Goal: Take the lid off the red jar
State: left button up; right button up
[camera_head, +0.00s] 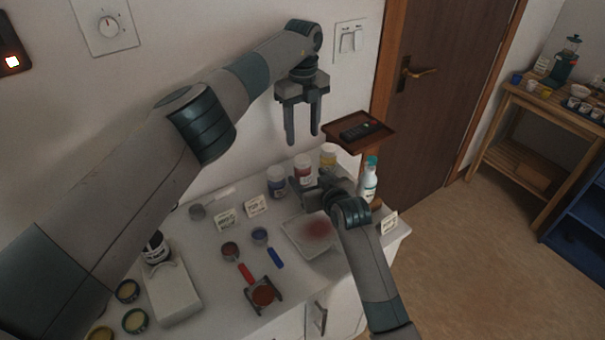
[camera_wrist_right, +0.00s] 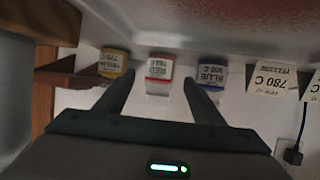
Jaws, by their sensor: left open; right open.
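The red jar (camera_head: 304,173) stands on the white counter between a blue jar (camera_head: 277,184) and a yellow jar (camera_head: 328,154). It has a red label, and its pale lid (camera_head: 303,160) appears to be on. My left gripper (camera_head: 303,142) is open and empty, pointing down above the red jar. My right gripper (camera_head: 310,184) is open, low over the counter just in front of the jars. In the right wrist view, which is upside down, the red jar (camera_wrist_right: 160,70) shows between the right fingers (camera_wrist_right: 158,78). Contact cannot be told.
A white bottle with a teal cap (camera_head: 369,180) stands right of my right gripper. A tray with a red stain (camera_head: 298,239) lies in front. A brown shelf (camera_head: 345,145) with a remote is behind right. Label cards, small bowls and a scale (camera_head: 172,290) occupy the left counter.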

aim_at(306, 176)
jog(key=shift+x, duration=1.6)
grip_shut()
pick_arm(q)
jog(key=shift+m, duration=0.3)
